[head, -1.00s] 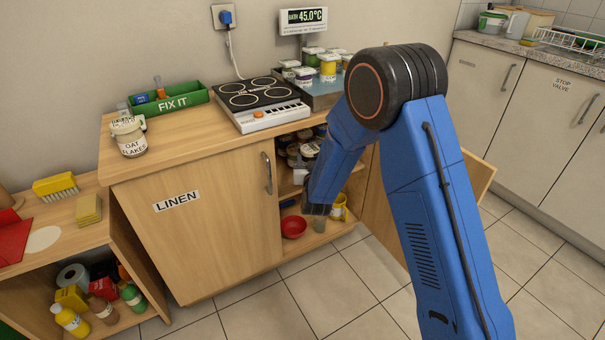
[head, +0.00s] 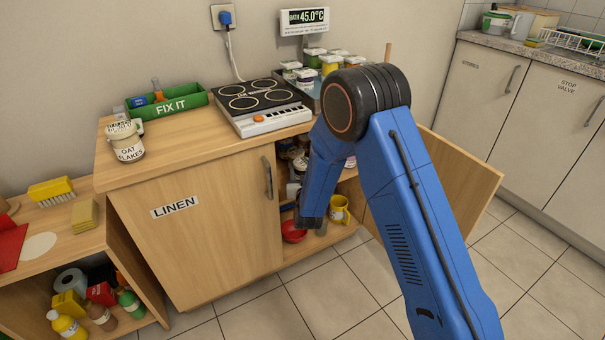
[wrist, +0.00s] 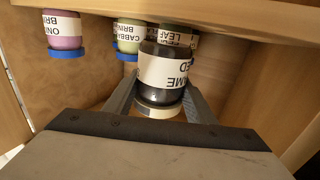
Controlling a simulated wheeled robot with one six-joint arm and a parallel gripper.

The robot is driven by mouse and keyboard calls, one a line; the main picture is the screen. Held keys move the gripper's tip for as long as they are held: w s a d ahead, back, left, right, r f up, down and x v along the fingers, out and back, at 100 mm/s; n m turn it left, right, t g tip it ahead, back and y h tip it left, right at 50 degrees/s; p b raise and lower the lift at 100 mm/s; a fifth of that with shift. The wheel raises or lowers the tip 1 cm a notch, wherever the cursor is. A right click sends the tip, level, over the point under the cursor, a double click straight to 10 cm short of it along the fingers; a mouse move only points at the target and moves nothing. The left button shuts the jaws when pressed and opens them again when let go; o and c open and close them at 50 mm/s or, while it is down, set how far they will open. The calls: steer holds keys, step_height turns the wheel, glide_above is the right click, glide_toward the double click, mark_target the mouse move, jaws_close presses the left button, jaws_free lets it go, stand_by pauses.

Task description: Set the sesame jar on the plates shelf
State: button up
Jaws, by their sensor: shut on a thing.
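In the wrist view the picture is upside down. A dark jar (wrist: 165,74) has a white label, of which "ME" and "ED" can be read, and a pale lid. My gripper (wrist: 161,88) is shut on it, one finger on each side. In the head view my gripper (head: 311,218) reaches into the open cupboard right of the LINEN door, partly in front of the red bowl; the held jar cannot be made out there. A shelf board (wrist: 240,14) runs along the top of the wrist view. No plates or plates label can be made out.
Behind the held jar are a purple jar (wrist: 63,30), a green cabbage jar (wrist: 127,36) and a leaf jar (wrist: 178,37). The red bowl (head: 293,232) and yellow mug (head: 339,208) sit low in the cupboard. Its open door (head: 462,178) stands out at right.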

steer(key=shift+f, duration=1)
steer(key=shift+f, duration=0.1)
steer(key=o, duration=1.5)
steer(key=shift+f, duration=0.1)
steer(key=shift+s, duration=0.2)
steer(key=s, duration=0.3)
steer(key=s+d, duration=0.1)
steer(key=s, duration=0.7)
steer(key=shift+s+d, duration=0.2)
steer(key=shift+d, duration=0.2)
steer(key=shift+r, duration=0.25)
